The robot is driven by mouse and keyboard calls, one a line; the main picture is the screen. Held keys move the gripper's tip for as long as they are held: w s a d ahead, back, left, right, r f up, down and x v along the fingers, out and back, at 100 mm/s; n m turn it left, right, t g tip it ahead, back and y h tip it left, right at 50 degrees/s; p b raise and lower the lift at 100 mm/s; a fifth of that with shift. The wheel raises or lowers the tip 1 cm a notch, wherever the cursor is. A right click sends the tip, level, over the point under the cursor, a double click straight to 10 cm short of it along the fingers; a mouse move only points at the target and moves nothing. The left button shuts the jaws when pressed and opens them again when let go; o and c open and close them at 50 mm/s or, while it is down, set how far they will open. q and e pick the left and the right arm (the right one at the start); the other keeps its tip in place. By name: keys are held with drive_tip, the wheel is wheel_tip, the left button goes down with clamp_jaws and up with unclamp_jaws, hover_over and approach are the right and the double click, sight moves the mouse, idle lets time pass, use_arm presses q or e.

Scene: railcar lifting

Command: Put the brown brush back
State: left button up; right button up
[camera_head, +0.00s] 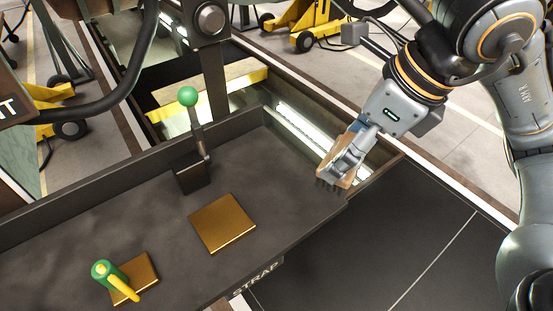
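The brown brush (349,178) has a light brown body with dark bristles pointing down. It is in my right gripper (338,168), at the right end of a dark grey tray (280,190). The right gripper is closed around the brush body, and its fingers hide the middle of the brush. The bristles appear above the tray's right end; I cannot tell whether they touch it. A square gold-brown plate (222,223) lies bare on the tray, left of and below the brush. My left gripper is not in view.
A lever with a green ball knob (188,97) stands upright on a dark block in the tray. A green and yellow handle (106,273) stands on a smaller gold plate (139,270). An open pit lies behind the tray.

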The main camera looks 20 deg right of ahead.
drive_tip(key=w+a+f+p, duration=0.1)
drive_tip(key=w+a+f, duration=0.1)
drive_tip(key=w, duration=0.1)
drive_tip(key=w+a+f+p, duration=0.1)
drive_tip(key=w+a+f, duration=0.1)
drive_tip(key=w+f, duration=0.1)
drive_tip(key=w+a+f+p, duration=0.1)
drive_tip(key=w+f, duration=0.2)
drive_tip(key=shift+w+a, duration=0.2)
drive_tip(key=shift+a, duration=0.2)
drive_tip(key=shift+w+a+f, duration=0.15)
drive_tip(key=shift+w+f, duration=0.05)
drive_tip(key=shift+f, duration=0.1)
drive_tip(key=f, duration=0.3)
drive_tip(key=shift+w+a+f+p, duration=0.1)
drive_tip(key=shift+w+f+p, duration=0.1)
drive_tip(key=shift+p, duration=0.2)
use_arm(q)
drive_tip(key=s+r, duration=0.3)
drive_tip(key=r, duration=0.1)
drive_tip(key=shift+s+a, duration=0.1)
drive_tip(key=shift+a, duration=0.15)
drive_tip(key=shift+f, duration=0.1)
use_arm(e)
drive_tip(key=shift+f, duration=0.1)
